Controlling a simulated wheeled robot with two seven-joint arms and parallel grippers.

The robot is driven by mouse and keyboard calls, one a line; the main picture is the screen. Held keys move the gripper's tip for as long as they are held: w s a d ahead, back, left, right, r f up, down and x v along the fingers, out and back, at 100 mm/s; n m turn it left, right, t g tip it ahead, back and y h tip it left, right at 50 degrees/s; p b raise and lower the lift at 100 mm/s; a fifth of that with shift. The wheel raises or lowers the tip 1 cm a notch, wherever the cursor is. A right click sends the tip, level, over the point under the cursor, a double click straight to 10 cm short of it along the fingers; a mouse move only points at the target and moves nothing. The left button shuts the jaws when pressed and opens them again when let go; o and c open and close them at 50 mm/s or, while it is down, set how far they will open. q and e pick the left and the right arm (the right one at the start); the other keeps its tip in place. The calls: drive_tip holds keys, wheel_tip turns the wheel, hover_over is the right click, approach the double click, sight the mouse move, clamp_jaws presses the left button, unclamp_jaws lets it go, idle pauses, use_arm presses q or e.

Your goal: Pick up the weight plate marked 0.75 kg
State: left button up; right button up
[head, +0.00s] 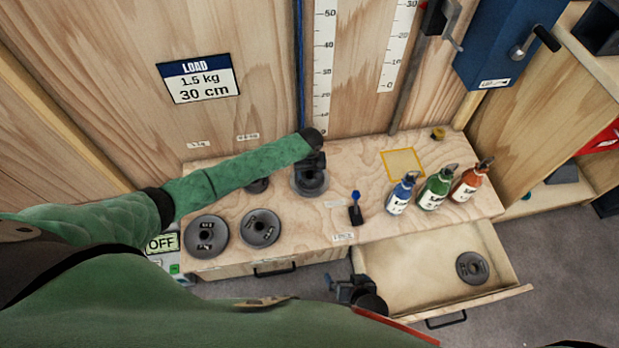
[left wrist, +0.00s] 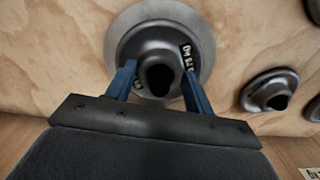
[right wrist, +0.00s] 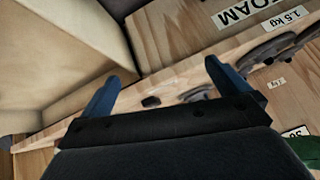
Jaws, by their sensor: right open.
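The dark grey round weight plate (head: 310,186) is at the back of the wooden bench, under my left gripper (head: 312,168). In the left wrist view this plate (left wrist: 140,22) has a label whose readable part is "75 kg"; a finger partly covers it. The blue fingers of the left gripper (left wrist: 159,80) stand close on both sides of its raised hub and appear shut on it. I cannot tell whether the plate is clear of the bench. My right gripper (right wrist: 168,80) is open and empty, near the front of the bench beside the open drawer.
Other plates lie on the bench: two at the front left (head: 206,233) (head: 260,228) and a small one (head: 257,185) behind. Another plate (head: 472,267) lies in the open drawer (head: 420,265). Several bottles (head: 437,188) stand at the right. A blue-topped stand (head: 355,212) is mid-bench.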

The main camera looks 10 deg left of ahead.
use_arm(q)
clamp_jaws()
drive_tip(key=shift+r, duration=0.1)
